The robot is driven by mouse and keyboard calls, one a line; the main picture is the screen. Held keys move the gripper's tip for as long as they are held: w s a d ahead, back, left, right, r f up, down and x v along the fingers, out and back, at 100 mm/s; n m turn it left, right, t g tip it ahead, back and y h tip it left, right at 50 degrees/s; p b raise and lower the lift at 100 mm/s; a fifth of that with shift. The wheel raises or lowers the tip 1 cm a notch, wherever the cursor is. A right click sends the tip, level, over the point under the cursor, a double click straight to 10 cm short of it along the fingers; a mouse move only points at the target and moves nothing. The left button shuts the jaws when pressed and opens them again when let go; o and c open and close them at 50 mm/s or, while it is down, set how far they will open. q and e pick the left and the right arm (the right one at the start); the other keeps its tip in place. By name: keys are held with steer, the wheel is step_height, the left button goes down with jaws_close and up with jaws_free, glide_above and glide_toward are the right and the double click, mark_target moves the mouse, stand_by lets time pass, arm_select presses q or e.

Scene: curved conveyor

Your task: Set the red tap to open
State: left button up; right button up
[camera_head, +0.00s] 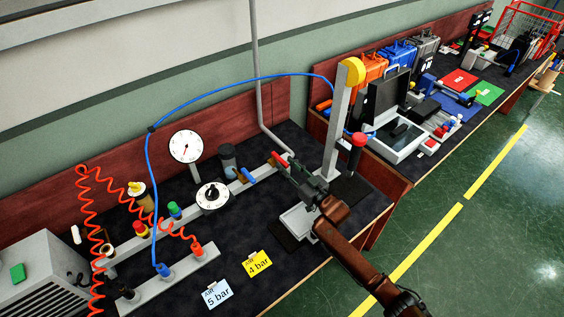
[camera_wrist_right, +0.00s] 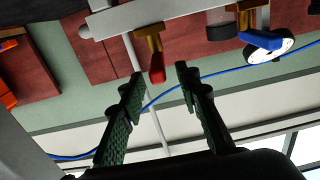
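The red tap (camera_head: 280,159) sits at the right end of the grey pipe (camera_head: 225,192) on the bench. Its red handle lies across the pipe in the head view. In the right wrist view the red tap (camera_wrist_right: 157,68) has a brass body and its handle points down the picture, across the pipe (camera_wrist_right: 130,18). My right gripper (camera_head: 296,175) is just right of the red tap. I cannot tell any contact. My left gripper is not in view.
A blue tap (camera_head: 248,175) is left of the red one on the same pipe. A grey post (camera_head: 336,120) with a yellow top stands right of my gripper. A blue hose (camera_head: 235,80) arches above. Gauges and a red mushroom-shaped button (camera_head: 357,140) are nearby.

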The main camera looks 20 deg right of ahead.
mark_target(280, 160)
steer(key=shift+x, duration=1.5)
jaws_close()
